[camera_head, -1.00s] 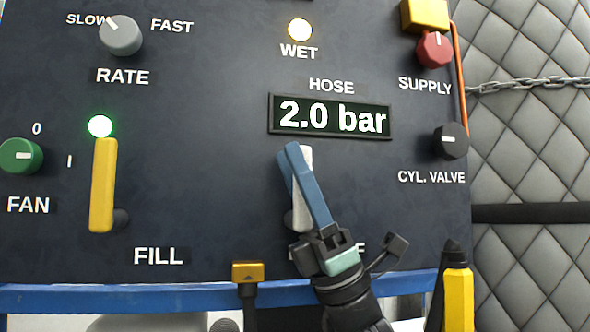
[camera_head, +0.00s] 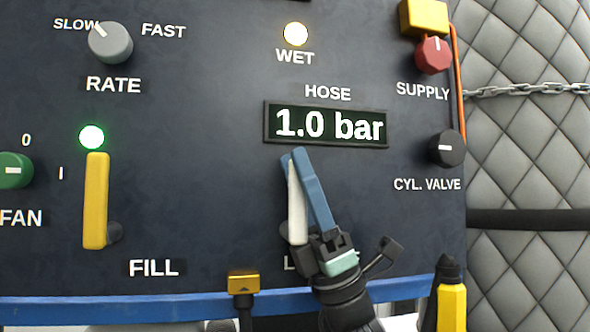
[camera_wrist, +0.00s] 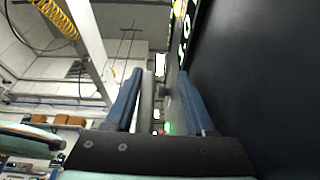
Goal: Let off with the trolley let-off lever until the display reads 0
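The white let-off lever (camera_head: 294,200) stands below the HOSE display (camera_head: 328,124), which reads 1.0 bar. My gripper (camera_head: 293,156) reaches up from below, with one blue finger on each side of the lever. In the wrist view the gripper (camera_wrist: 160,85) has its fingers apart. The grey-white lever (camera_wrist: 147,100) is between them, close to the left finger, with a gap to the right finger. I cannot tell whether the left finger touches it. My gripper hides the lever's lower end and most of the label under it.
The yellow FILL lever (camera_head: 96,200) is to the left, under a lit green lamp (camera_head: 91,136). The CYL. VALVE knob (camera_head: 447,148) and red SUPPLY knob (camera_head: 433,54) are to the right. A lit WET lamp (camera_head: 296,34) is above the display. A yellow-bodied connector (camera_head: 452,306) stands at lower right.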

